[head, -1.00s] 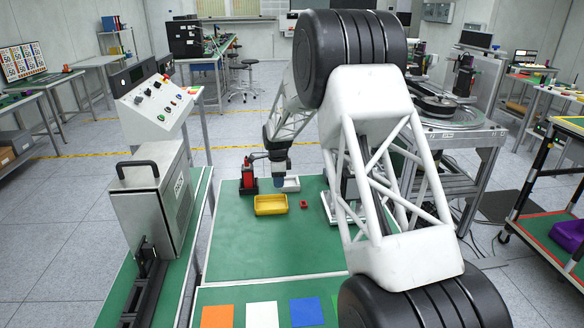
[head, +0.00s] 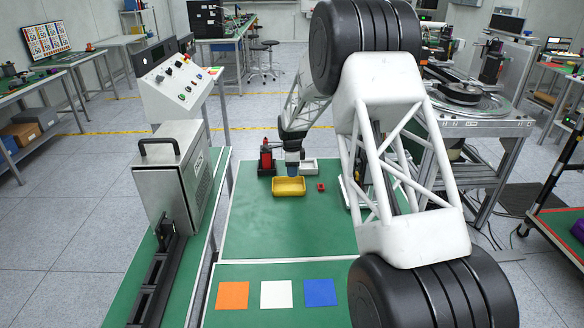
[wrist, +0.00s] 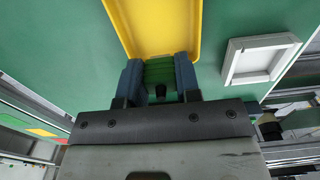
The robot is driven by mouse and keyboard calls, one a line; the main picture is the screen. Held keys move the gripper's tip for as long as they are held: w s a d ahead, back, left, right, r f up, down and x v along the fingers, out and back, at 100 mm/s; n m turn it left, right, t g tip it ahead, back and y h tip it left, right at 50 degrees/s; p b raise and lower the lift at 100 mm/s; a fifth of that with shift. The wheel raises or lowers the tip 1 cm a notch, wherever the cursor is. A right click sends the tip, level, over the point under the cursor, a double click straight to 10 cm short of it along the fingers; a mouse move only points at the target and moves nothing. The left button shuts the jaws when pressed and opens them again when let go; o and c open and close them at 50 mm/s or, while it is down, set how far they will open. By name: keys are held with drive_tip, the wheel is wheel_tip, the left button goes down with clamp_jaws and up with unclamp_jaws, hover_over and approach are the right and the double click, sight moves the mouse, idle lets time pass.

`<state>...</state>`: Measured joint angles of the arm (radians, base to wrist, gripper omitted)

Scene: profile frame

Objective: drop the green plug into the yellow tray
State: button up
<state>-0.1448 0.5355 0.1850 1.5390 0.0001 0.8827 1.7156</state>
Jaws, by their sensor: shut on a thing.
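The yellow tray (head: 289,192) lies on the green bench top; in the wrist view its floor (wrist: 152,28) shows at the top. My gripper (head: 293,174) is at the tray's back edge in the head view. In the wrist view my gripper (wrist: 159,76) is shut, its two blue-grey fingers on either side of the green plug (wrist: 159,70). The plug overlaps the near end of the tray in that view; its height above the tray is hard to tell. In the head view the plug cannot be made out.
A white tray (wrist: 231,75) lies close beside, also seen in the head view (head: 310,162). A small red block (head: 321,187) lies right of the yellow tray. A red device (head: 266,157) stands at its back left.

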drive_tip(key=shift+f, duration=2.3)
drive_tip(key=o, duration=1)
drive_tip(key=shift+r, duration=3.9)
